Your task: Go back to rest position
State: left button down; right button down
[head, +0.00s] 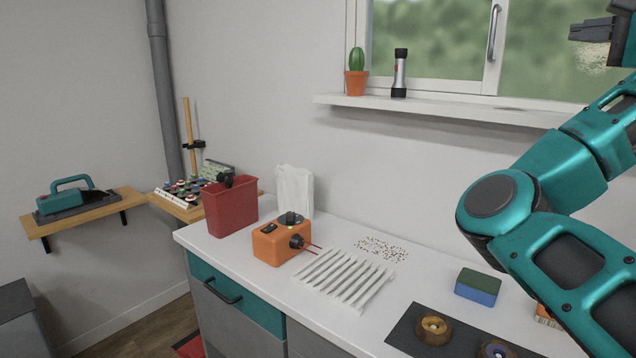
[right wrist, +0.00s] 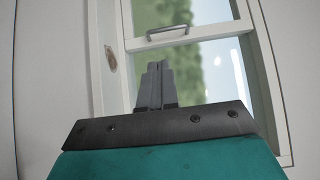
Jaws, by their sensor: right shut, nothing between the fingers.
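My right arm rises from the right side of the head view, teal with dark joints. My right gripper (head: 590,31) is at the top right corner, raised in front of the window and well above the counter. In the right wrist view its fingers (right wrist: 155,85) are together with nothing between them, and they point at the window (right wrist: 205,80). Part of the gripper is cut off by the head view's edge. My left gripper is in neither view.
The white counter (head: 340,235) holds a red bin (head: 230,205), an orange device (head: 278,243), a ribbed white tray (head: 345,280), a sponge (head: 478,287) and a dark mat (head: 405,338). A cactus (head: 356,75) and flashlight (head: 399,75) stand on the sill (head: 440,108). A teal-handled tool (head: 70,197) rests on a wall shelf.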

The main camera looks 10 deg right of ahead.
jog(key=a+f+n+g, duration=0.3)
jog(key=a+f+n, duration=0.1)
jog(key=f, duration=0.8)
jog(key=w+a+f+n+g+h, duration=0.1)
jog(key=a+f+n+g, duration=0.2)
jog(key=f, duration=0.8)
jog(key=a+f+n+g, duration=0.2)
jog(key=a+f+n, duration=0.25)
jog(key=f, duration=0.75)
jog(key=s+a+f+n+g+y, duration=0.1)
jog(key=s+a+f+n+g, duration=0.1)
jog(key=s+a+f, duration=0.4)
jog(key=s+a+f+n+g, duration=0.1)
jog(key=s+a+f+n, duration=0.2)
jog(key=f, duration=0.5)
jog(key=s+a+f+n+g+y, duration=0.1)
jog(key=s+a+f+n, duration=0.15)
jog(key=s, duration=0.35)
jog(key=s+a+f+n+g, duration=0.1)
jog(key=s+a+f, duration=0.2)
jog(key=s+f, duration=0.15)
jog(key=s+a+f+n+g+y, duration=0.1)
jog(key=s+a+f+g, duration=0.15)
jog(key=s, duration=0.35)
jog(key=w+a+f+t+y, duration=0.1)
jog(key=w+a+f+t, duration=0.2)
jog(key=w+f+t, duration=0.5)
jog(key=shift+f+n+y, duration=0.25)
jog(key=shift+n+y, duration=0.15)
